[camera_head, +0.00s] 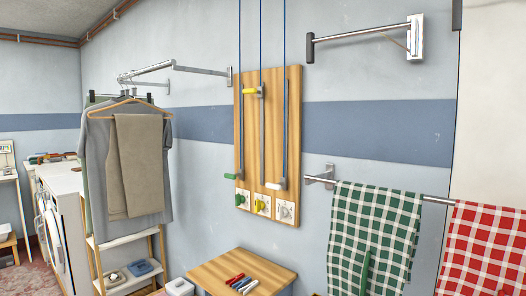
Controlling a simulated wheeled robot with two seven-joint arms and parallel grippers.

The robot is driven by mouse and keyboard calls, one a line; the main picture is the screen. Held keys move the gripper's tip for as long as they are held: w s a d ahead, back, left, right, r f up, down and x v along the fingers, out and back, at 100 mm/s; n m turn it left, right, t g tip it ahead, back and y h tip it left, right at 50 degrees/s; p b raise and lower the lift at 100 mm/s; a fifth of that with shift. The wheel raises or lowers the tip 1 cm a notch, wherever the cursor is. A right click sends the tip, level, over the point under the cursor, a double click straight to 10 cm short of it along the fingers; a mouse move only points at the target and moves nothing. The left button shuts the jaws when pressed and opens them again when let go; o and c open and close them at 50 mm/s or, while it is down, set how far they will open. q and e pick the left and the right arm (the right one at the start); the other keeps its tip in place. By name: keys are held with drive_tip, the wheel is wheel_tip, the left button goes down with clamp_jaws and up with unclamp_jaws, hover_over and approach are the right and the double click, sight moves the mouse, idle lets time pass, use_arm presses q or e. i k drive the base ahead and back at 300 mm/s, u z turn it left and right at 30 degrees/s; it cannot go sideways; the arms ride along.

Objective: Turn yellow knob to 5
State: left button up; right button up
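The yellow knob (262,204) is the middle one of three knobs in a row near the bottom of a wooden wall board (252,140). It sits on a small white dial plate; its markings and the knob's setting are too small to read. A green knob (241,198) is to its left and a white knob (286,211) to its right. Above them are a raised yellow handle (250,91) and lower green (231,176) and white (275,185) handles, by vertical rods and blue cords. Neither of my grippers is in view.
A wooden-topped table (225,272) with several markers (240,284) stands below the board. A green checked towel (370,225) and a red one (485,250) hang on a rail to the right. Hanging clothes (130,165) and a shelf rack are left. The space before the knobs looks clear.

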sight(259, 205)
drive_tip(key=k, duration=0.65)
drive_tip(key=u, duration=1.05)
drive_tip(key=i, duration=1.5)
drive_tip(key=u, duration=0.6)
drive_tip(key=i, duration=1.9)
drive_tip(key=z, duration=1.55)
drive_tip(key=i, duration=0.85)
drive_tip(key=z, duration=0.9)
